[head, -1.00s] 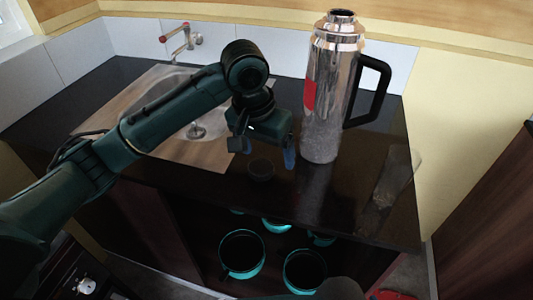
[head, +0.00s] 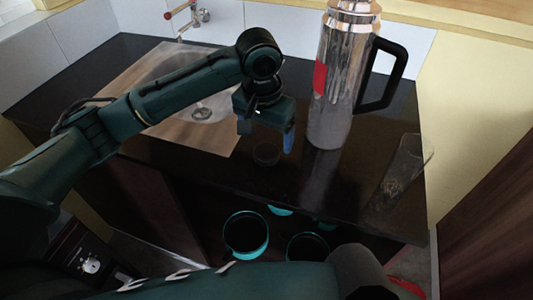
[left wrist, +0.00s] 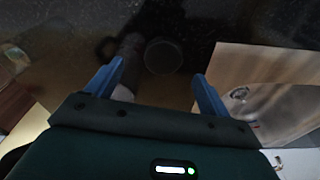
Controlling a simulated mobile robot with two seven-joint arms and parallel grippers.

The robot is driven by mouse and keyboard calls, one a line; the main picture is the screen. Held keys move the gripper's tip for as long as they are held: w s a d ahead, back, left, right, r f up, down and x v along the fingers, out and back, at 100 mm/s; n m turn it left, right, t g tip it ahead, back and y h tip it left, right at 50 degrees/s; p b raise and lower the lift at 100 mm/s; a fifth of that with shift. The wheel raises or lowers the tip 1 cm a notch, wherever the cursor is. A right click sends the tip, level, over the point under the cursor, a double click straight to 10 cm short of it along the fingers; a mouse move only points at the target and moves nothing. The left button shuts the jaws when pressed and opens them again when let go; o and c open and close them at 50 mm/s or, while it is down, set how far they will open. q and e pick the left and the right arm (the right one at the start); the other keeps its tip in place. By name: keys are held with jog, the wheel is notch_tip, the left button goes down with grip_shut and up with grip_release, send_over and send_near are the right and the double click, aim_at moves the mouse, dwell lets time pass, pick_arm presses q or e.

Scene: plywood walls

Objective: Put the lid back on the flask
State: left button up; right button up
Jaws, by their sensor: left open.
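The flask (head: 338,92) is tall and silver with a red patch and a black handle. It stands upright on the dark counter, its neck cut by the top edge of the head view. A small dark round lid (head: 266,154) lies on the counter left of the flask; it also shows in the left wrist view (left wrist: 163,56). My left gripper (head: 267,138) is open and empty above the lid, apart from it. In the left wrist view the lid appears just beyond and between the blue fingertips (left wrist: 157,71). My right gripper is out of view.
A sink (head: 205,85) with a red-handled tap (head: 185,14) is at left. Below the counter are turquoise-rimmed pots (head: 246,236). A dark arm part of mine crosses the bottom.

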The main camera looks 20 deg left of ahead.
aim_at(266, 151)
pick_arm(q)
jog(key=shift+w+f, duration=0.15)
jog(key=shift+f, duration=0.8)
jog(key=f, duration=0.2)
jog(key=w+f, duration=0.1)
jog(key=f, duration=0.2)
jog(key=shift+a, duration=0.15)
jog(key=shift+c, duration=0.4)
jog(key=c, duration=1)
notch_tip(266, 151, up, 10)
